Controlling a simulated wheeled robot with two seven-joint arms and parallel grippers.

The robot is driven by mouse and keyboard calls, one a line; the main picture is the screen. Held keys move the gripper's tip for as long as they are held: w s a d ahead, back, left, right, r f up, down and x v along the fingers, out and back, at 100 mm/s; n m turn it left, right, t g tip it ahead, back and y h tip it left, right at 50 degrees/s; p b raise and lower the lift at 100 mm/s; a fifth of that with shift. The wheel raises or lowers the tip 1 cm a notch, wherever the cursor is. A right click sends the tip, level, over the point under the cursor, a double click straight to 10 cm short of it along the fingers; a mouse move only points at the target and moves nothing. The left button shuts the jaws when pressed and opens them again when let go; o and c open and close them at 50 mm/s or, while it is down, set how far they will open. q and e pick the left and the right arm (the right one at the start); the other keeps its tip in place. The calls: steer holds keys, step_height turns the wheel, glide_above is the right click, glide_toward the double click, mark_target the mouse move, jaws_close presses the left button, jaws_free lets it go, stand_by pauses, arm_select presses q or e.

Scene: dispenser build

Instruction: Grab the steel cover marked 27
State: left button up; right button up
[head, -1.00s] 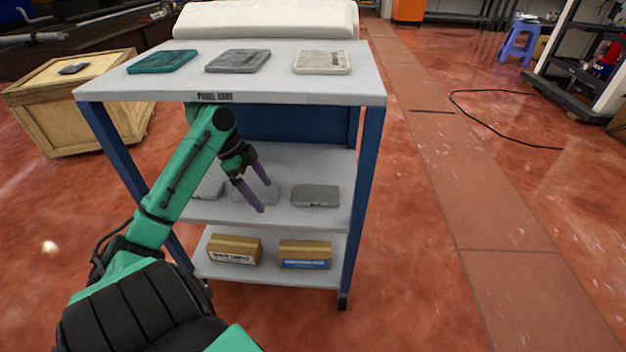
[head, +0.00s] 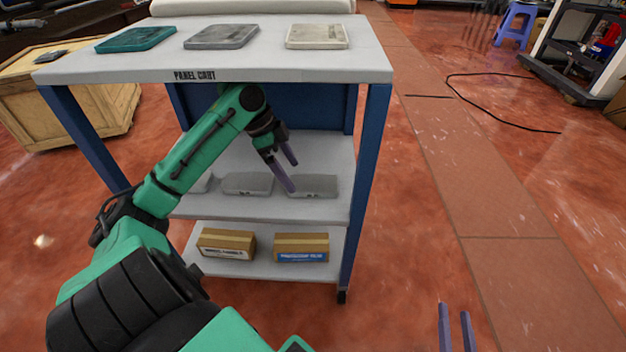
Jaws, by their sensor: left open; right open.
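Three grey covers lie on the middle shelf of the panel cart: a left one (head: 201,183) partly hidden behind my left arm, a middle one (head: 247,183) and a right one (head: 318,185). On the cart top lie a teal cover (head: 136,39), a dark grey cover (head: 221,36) and a pale cover (head: 317,36). I cannot read the number 27 on any of them. My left gripper (head: 291,177) is open and empty, its fingers in front of the gap between the middle and right shelf covers. My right gripper (head: 454,309) is open and empty over the floor at lower right.
The cart top (head: 270,62) overhangs the shelf, with blue posts (head: 366,170) at the sides. Two cardboard boxes (head: 226,244) (head: 301,247) sit on the bottom shelf. A wooden crate (head: 95,115) stands at left.

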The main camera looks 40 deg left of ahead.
mark_target(311, 183)
arm_select(q)
steer(key=w+d, duration=0.1)
steer(key=w+d+b, duration=0.1)
steer(key=shift+w+d+f, duration=0.1)
steer(key=shift+d+f, duration=0.05)
steer(key=shift+d, duration=0.2)
steer(key=b+x, duration=0.1)
steer(key=x, duration=0.1)
steer(key=shift+d+f, duration=0.1)
steer(key=shift+f, duration=0.2)
steer(key=c, duration=1.3)
arm_select(e)
steer(key=w+d+r+t+y, duration=0.1)
steer(key=w+r+t, duration=0.1)
steer(key=r, duration=0.8)
steer(key=w+d+r+n+t, duration=0.1)
steer(key=w+r+t, duration=0.2)
steer(key=r, duration=0.8)
steer(key=shift+w+t+y, duration=0.3)
steer(key=shift+t+y, duration=0.1)
steer(key=shift+t, duration=0.5)
steer(key=shift+f, duration=0.1)
